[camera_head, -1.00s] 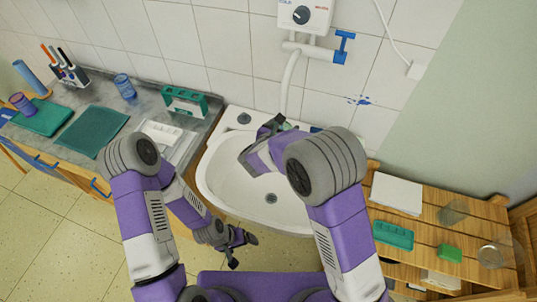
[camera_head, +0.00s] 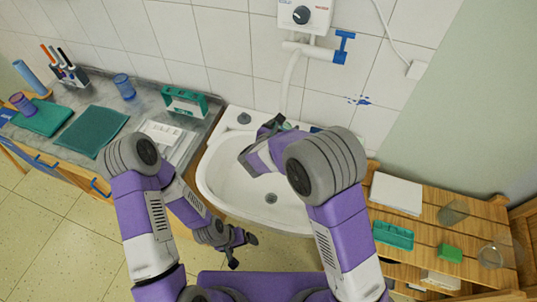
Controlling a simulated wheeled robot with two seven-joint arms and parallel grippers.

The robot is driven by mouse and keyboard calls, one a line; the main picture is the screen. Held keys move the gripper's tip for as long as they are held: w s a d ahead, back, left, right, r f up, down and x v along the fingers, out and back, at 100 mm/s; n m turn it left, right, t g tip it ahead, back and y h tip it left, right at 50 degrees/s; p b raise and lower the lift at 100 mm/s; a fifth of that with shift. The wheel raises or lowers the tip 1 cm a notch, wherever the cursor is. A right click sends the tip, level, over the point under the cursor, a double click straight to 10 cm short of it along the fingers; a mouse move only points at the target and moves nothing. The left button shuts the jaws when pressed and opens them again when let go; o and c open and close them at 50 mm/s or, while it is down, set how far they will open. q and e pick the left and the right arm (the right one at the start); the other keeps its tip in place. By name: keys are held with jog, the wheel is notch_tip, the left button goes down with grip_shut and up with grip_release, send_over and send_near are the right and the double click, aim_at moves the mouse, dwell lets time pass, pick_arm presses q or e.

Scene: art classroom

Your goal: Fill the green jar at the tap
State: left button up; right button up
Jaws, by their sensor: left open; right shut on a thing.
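The tap is a white pipe (camera_head: 291,85) under a wall heater, with a blue handle (camera_head: 343,48) on its right. My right gripper (camera_head: 274,125) is at the back of the white sink (camera_head: 225,190), below the pipe. It is shut on the green jar (camera_head: 289,126), of which only a small pale green part shows. The rest is hidden by the gripper and my arm, so I cannot tell its fill or whether water runs. My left gripper (camera_head: 240,250) is open and empty, low in front of the sink.
The grey counter at left holds a blue cup (camera_head: 124,86), a purple cup (camera_head: 23,103), a pen holder (camera_head: 70,74), green cloths and a green rack (camera_head: 186,101).

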jog(key=shift+s+a, duration=0.1)
jog(key=s+a, duration=0.3)
jog(key=s, duration=0.3)
jog(key=shift+a, duration=0.4)
dwell(0.5)
jog(key=s+a, duration=0.4)
jog(key=s, duration=0.1)
jog(key=shift+s, duration=0.35)
jog(key=shift+d, duration=0.1)
dwell(0.5)
